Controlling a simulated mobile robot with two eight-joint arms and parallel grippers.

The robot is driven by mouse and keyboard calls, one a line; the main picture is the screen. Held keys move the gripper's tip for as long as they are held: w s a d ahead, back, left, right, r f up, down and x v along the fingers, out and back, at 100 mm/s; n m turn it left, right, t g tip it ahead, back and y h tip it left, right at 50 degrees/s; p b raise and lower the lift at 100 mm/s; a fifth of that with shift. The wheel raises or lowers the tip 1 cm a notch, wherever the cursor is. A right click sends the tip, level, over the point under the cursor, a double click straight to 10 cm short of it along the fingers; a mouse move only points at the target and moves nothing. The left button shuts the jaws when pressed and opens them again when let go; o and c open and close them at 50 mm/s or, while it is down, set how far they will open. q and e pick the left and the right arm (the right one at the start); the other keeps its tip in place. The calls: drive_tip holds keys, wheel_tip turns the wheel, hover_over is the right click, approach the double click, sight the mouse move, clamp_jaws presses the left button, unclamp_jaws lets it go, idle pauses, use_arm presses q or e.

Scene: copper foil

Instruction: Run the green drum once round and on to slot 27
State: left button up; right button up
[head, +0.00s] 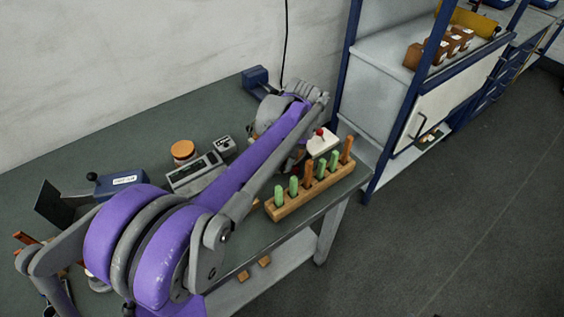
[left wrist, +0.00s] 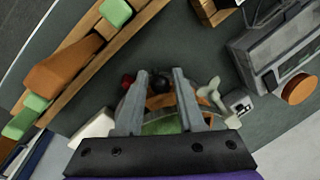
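In the left wrist view the green drum (left wrist: 160,127) lies under my left gripper (left wrist: 160,76), partly hidden by the fingers and the palm. Orange-brown parts and a black knob (left wrist: 160,85) show at the drum, between the two fingers. The fingers stand apart on either side of the knob, and I see no clear grip on it. In the head view my purple forearm and grey wrist hide most of the drum and the fingers. No slot number is readable. My right gripper is in neither view.
A wooden rack (head: 316,190) with green and orange pegs stands at the table's front edge. Beside it is a white box (head: 322,143) with a red knob. A grey device (head: 195,172), an orange disc (head: 183,150) and a blue box (head: 120,182) stand left. Blue shelving is right.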

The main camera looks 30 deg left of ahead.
use_arm(q)
clamp_jaws()
idle(1.2)
